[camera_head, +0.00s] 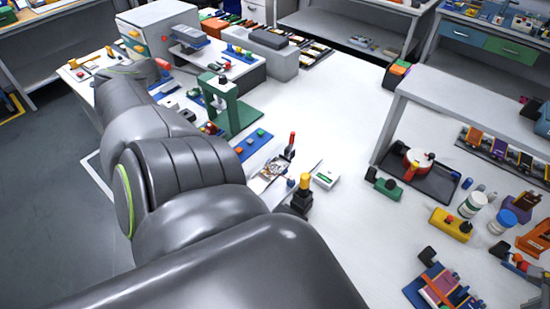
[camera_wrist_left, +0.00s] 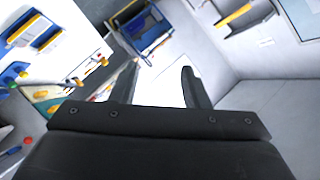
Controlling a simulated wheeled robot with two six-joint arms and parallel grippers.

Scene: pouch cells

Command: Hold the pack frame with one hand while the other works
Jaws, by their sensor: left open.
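My left arm fills the left and lower part of the head view, and its gripper is not clearly visible there. In the left wrist view my left gripper (camera_wrist_left: 159,84) is open, with two dark fingers apart and nothing between them. Past its fingers lie a pale surface and a blue-edged holder (camera_wrist_left: 148,28). I cannot tell for sure which thing is the pack frame. A blue holder with coloured parts (camera_head: 440,290) lies at the lower right of the head view. My right gripper is in neither view.
A green press-like stand (camera_head: 232,112) and a white cabinet (camera_head: 146,36) stand along the left of the white table. Bottles and blocks crowd the right. The table's middle (camera_head: 335,110) is clear.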

